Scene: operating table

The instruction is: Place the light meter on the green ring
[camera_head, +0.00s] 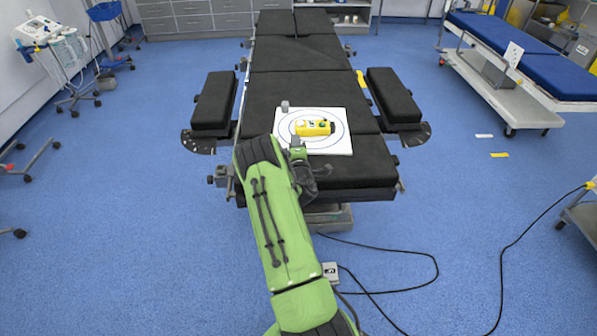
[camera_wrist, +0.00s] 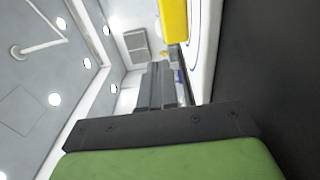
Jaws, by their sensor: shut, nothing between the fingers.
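The light meter is a yellow device with dark parts (camera_head: 314,128), lying on a white square board (camera_head: 340,148) on the operating table. A dark blue ring line (camera_head: 348,122) on the board encircles it. I cannot make out a separate green ring. My gripper (camera_head: 298,146) is shut and empty, low at the near left edge of the board, just in front of the meter. My green arm hides part of the board's near left side. In the wrist view, a yellow part of the meter (camera_wrist: 173,20) shows at the top, beside the board's white edge (camera_wrist: 206,55).
The black operating table (camera_head: 290,90) has side pads (camera_head: 214,100) (camera_head: 394,95) left and right. A small grey object (camera_head: 284,106) stands at the board's far left corner. A blue-padded bed (camera_head: 520,55) is far right. Cables (camera_head: 430,275) lie on the floor.

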